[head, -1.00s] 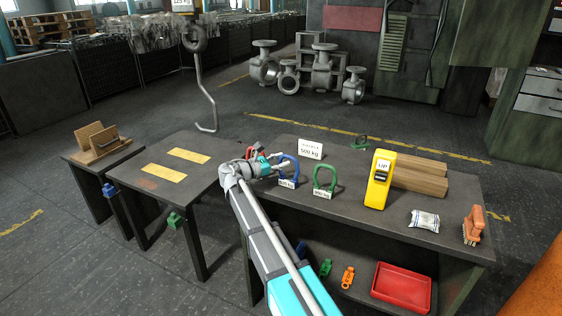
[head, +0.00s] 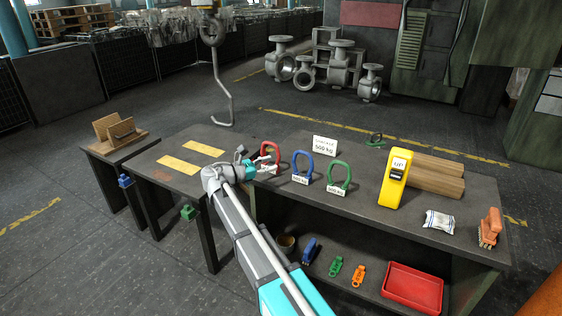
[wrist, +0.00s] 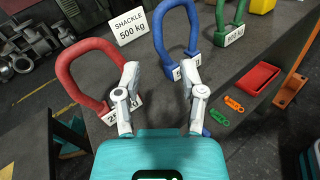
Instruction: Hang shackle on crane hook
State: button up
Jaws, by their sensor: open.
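Three shackles stand in a row on the workbench: red (head: 277,152), blue (head: 309,158) and green (head: 348,172), each with a white weight label at its base. A sign (head: 325,148) behind them reads "SHACKLE 500 kg". The crane hook (head: 231,105) hangs empty beyond the tables. My gripper (wrist: 160,72) is open and empty. In the wrist view the red shackle (wrist: 62,75) is left of the fingers and the blue shackle (wrist: 159,30) is ahead between them, its label partly hidden by the right finger. The green shackle (wrist: 220,18) is farther right.
A yellow control box (head: 393,180) marked "UP", wooden blocks (head: 435,175), a white packet (head: 439,222) and a brush (head: 489,228) are to the right on the bench. A red tray (head: 412,288) is on the lower shelf. The left table (head: 170,150) has two yellow strips.

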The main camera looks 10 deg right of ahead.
jog(key=shift+v, duration=1.8)
jog(key=shift+s, duration=0.1)
